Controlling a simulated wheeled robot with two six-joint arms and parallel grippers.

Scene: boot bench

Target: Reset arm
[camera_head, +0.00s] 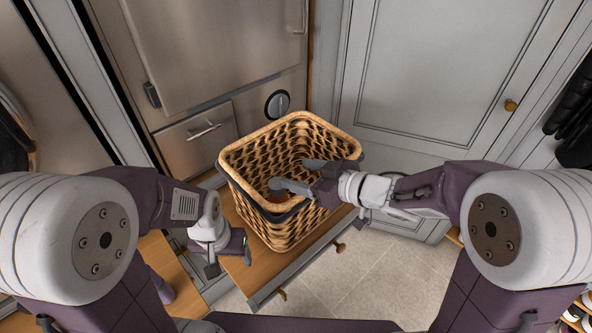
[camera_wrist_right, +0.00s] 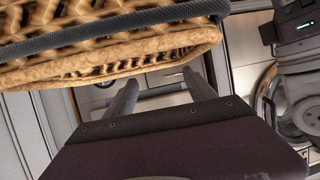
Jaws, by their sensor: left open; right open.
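A tan woven basket (camera_head: 272,229) with a dark band below its rim stands upright on a wooden surface in the middle of the head view. My right gripper (camera_head: 290,173) reaches in from the right over the basket's near right rim, with its two fingers open over the basket's mouth. In the right wrist view the open fingers (camera_wrist_right: 160,90) have nothing between them, and the basket's rim (camera_wrist_right: 120,64) crosses above them. My left gripper (camera_head: 229,261) is open, low and left of the basket, apart from it. The basket's floor is mostly hidden.
The wooden surface (camera_head: 262,271) has small knobs along its front edge. A grey panelled door (camera_head: 440,65) stands behind at the right, and steel cabinet fronts (camera_head: 205,45) at the left. Bare tiled floor (camera_head: 355,283) lies in front.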

